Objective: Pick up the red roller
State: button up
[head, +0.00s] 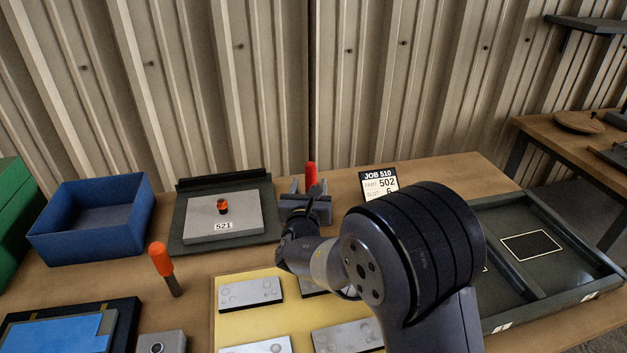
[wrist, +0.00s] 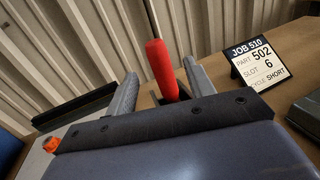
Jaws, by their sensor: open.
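The red roller (head: 311,174) stands upright at the back of the bench, at a grey holder (head: 321,208). Its lower end is hidden. In the wrist view the red roller (wrist: 160,66) shows between the two grey fingers of my gripper (wrist: 159,72), leaning slightly. My gripper is open, with a gap visible on each side of the roller. I cannot tell whether the roller is fully within the fingers' reach. In the head view my gripper (head: 304,208) is in front of the roller and partly covers the holder.
A job card (head: 379,184) stands right of the roller. A dark fixture (head: 262,236) with a grey plate (head: 232,228) is left, beside a blue bin (head: 70,244). An orange-handled tool (head: 160,260) stands front left. A yellow mat (head: 300,309) and a dark tray (head: 606,273) flank my arm.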

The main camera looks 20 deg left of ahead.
aim_at(310, 174)
jog(key=shift+p+x, duration=0.95)
jog(key=shift+x, duration=2.3)
jog(key=shift+r, duration=0.1)
jog(key=shift+c, duration=0.2)
grip_shut()
